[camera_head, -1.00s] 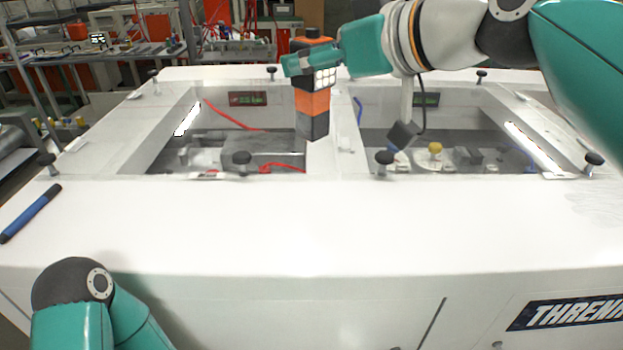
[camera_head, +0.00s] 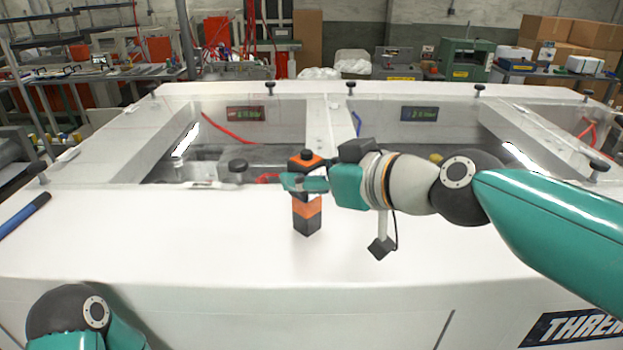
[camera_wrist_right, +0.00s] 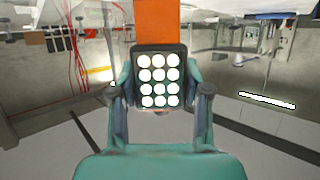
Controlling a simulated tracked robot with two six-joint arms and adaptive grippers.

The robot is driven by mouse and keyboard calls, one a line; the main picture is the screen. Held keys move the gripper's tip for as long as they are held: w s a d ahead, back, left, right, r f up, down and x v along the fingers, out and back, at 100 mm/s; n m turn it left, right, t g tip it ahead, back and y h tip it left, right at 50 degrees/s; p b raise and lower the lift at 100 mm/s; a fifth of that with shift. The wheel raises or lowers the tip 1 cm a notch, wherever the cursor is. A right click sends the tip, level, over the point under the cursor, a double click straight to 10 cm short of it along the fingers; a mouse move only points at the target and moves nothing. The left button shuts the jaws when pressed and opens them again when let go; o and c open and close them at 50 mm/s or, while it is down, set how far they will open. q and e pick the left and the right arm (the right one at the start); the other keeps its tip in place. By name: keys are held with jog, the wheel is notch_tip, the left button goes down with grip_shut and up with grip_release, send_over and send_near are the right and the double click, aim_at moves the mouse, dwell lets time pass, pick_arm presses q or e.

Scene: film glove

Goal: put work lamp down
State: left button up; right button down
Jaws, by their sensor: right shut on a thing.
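The work lamp (camera_head: 307,209) is an upright orange and black block in the head view. My right gripper (camera_head: 304,183) is shut around its middle. In the right wrist view the lamp's black face with rows of round white lights (camera_wrist_right: 158,80) sits between the two fingers of the right gripper (camera_wrist_right: 160,95). The lamp's lower end is over the front part of the white machine top (camera_head: 180,230); I cannot tell whether it touches. Of my left arm only a rounded link shows at bottom left; its gripper is out of view.
A blue pen-like tool (camera_head: 25,214) lies at the left of the white top. Glazed openings with black knobs (camera_head: 237,167) lie behind the lamp. The front white surface around the lamp is clear.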

jog(key=c, duration=0.5)
grip_release()
jog(key=shift+c, duration=0.2)
jog(key=b+v, duration=0.2)
jog(key=v, duration=1)
jog(key=shift+s+f, duration=0.1)
